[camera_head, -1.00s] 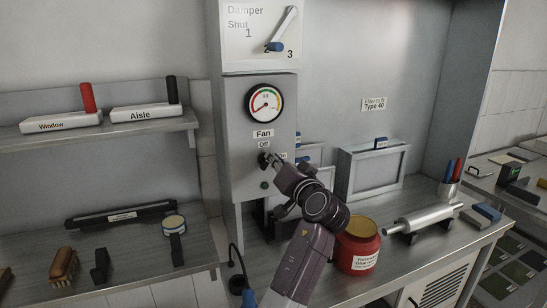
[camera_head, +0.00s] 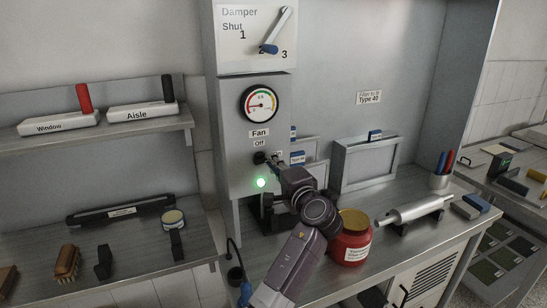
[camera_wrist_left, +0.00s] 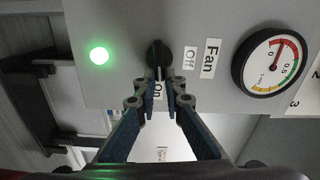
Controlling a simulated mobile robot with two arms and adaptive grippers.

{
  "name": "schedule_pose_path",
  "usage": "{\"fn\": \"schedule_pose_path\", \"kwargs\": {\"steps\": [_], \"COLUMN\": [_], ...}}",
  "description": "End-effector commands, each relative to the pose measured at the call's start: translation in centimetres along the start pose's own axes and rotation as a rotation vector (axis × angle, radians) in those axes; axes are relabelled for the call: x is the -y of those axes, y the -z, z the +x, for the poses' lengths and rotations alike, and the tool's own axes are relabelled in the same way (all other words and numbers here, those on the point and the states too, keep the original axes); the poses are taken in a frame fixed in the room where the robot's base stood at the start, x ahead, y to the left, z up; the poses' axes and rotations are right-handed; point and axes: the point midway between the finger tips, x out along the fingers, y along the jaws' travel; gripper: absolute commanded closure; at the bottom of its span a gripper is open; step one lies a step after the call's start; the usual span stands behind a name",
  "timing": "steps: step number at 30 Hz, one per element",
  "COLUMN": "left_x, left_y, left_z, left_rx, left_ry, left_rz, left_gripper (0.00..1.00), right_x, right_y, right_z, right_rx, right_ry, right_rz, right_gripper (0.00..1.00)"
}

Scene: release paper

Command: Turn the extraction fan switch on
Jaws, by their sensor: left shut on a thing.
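The black fan switch knob (camera_head: 259,157) sits on the grey panel below the "Fan" and "Off" labels. In the left wrist view the knob (camera_wrist_left: 158,52) has its pale pointer line toward the "On" label (camera_wrist_left: 158,91), away from "Off" (camera_wrist_left: 191,60). A green lamp (camera_head: 261,182) beside it is lit; it also glows in the left wrist view (camera_wrist_left: 99,56). My left gripper (camera_head: 271,161) is at the knob from the right, its fingertips (camera_wrist_left: 160,84) closed on the knob's grip. The fingers partly cover the "On" label. My right gripper is not in view.
A round gauge (camera_head: 260,104) is above the switch, with the damper lever (camera_head: 276,30) higher up. A red tin (camera_head: 350,240) stands close to my left arm. A metal roller (camera_head: 413,210) and a framed filter (camera_head: 366,163) are to the right.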

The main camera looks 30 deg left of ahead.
Motion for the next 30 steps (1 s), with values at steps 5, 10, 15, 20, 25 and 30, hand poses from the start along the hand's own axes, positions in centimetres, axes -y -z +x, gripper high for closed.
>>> {"fn": "schedule_pose_path", "kwargs": {"steps": [5, 10, 15, 20, 25, 30], "left_x": [0.41, 0.34, 0.33, 0.35, 0.39, 0.23], "left_y": [-0.22, -0.24, -0.25, -0.25, -0.25, -0.19], "left_z": [0.23, 0.25, 0.25, 0.26, 0.27, 0.19], "left_rx": [0.005, 0.006, 0.006, 0.006, 0.006, 0.005], "left_ry": [0.009, 0.010, 0.011, 0.012, 0.012, 0.009], "left_rz": [0.070, 0.104, 0.114, 0.114, 0.113, 0.113], "left_gripper": [1.00, 1.00, 1.00, 1.00, 0.87, 0.73], "right_x": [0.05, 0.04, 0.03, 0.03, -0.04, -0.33], "right_y": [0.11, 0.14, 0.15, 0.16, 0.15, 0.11], "right_z": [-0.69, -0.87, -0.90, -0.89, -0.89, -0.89], "right_rx": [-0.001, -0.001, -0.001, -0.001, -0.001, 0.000], "right_ry": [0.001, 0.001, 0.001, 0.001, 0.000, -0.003], "right_rz": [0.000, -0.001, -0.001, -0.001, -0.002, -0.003], "right_gripper": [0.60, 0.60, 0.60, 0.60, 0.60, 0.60]}}
